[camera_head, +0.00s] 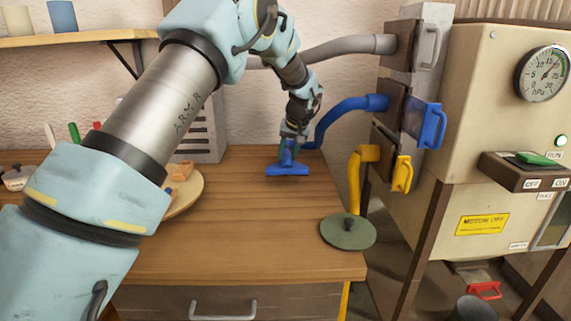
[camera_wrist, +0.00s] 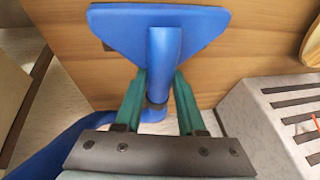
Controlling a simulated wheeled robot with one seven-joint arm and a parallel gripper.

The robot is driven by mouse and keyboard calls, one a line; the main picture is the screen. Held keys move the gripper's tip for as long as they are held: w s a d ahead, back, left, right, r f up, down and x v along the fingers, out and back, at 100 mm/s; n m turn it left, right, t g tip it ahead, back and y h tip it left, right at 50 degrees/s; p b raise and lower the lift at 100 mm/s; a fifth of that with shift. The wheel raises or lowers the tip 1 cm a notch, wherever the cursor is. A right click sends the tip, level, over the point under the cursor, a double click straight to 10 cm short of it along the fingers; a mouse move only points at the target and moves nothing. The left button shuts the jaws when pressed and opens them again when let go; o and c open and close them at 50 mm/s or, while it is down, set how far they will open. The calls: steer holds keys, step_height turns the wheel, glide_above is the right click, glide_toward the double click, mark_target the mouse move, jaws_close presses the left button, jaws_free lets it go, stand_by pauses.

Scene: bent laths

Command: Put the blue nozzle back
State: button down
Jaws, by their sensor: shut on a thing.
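The blue nozzle (camera_head: 288,169) is a flat wide head with a short neck, joined to a blue hose (camera_head: 345,108). The hose runs to a port on the machine, beside an open blue flap (camera_head: 428,124). My gripper (camera_head: 290,140) is shut on the nozzle's neck over the back right of the wooden table. In the wrist view the green fingers (camera_wrist: 158,100) press the neck from both sides, and the nozzle head (camera_wrist: 130,28) shows beyond them. I cannot tell whether the nozzle touches the table.
A yellow hose with a yellow flap (camera_head: 402,173) and a grey hose (camera_head: 345,48) join the same machine (camera_head: 480,110). A dark green round lid (camera_head: 348,232) lies at the table's right front corner. A round wooden board (camera_head: 186,195) lies left, partly behind my arm. The table's middle front is clear.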

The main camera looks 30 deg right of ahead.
steer(key=shift+f+p, duration=0.45)
steer(key=shift+f, duration=1.4)
steer(key=shift+s+f, duration=0.1)
steer(key=shift+f, duration=0.1)
steer(key=c, duration=0.5)
jaws_free()
